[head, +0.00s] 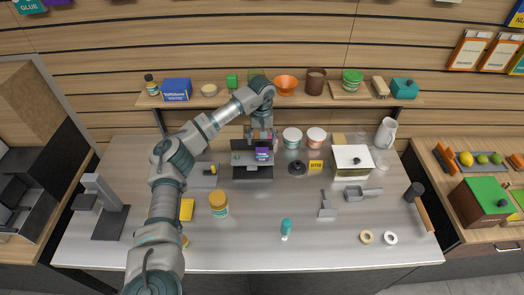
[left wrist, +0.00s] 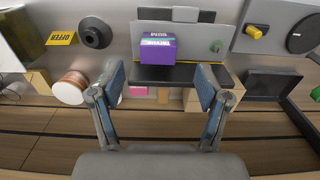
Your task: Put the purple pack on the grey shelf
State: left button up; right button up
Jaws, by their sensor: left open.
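The purple pack (head: 263,154) is a small box with a printed label. It sits on a stand with a light grey surface (head: 241,158) and dark parts, at the back middle of the counter. In the left wrist view the purple pack (left wrist: 158,54) stands on the grey surface (left wrist: 203,34), by the edge of a dark plate (left wrist: 180,76). My left gripper (head: 261,135) is just behind and above the pack. My right gripper is not in view.
A wall shelf (head: 230,100) with jars and bowls runs behind the arm. An orange-lidded jar (head: 218,204) stands front left. The front middle counter is mostly clear.

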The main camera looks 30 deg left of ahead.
aim_at(261, 151)
pick_arm(q)
notch_tip(261, 151, up, 3)
jog(key=shift+a+f, duration=0.1)
jog(key=shift+f, duration=0.05)
jog(key=shift+a+r, duration=0.15)
jog(key=shift+r, duration=0.3)
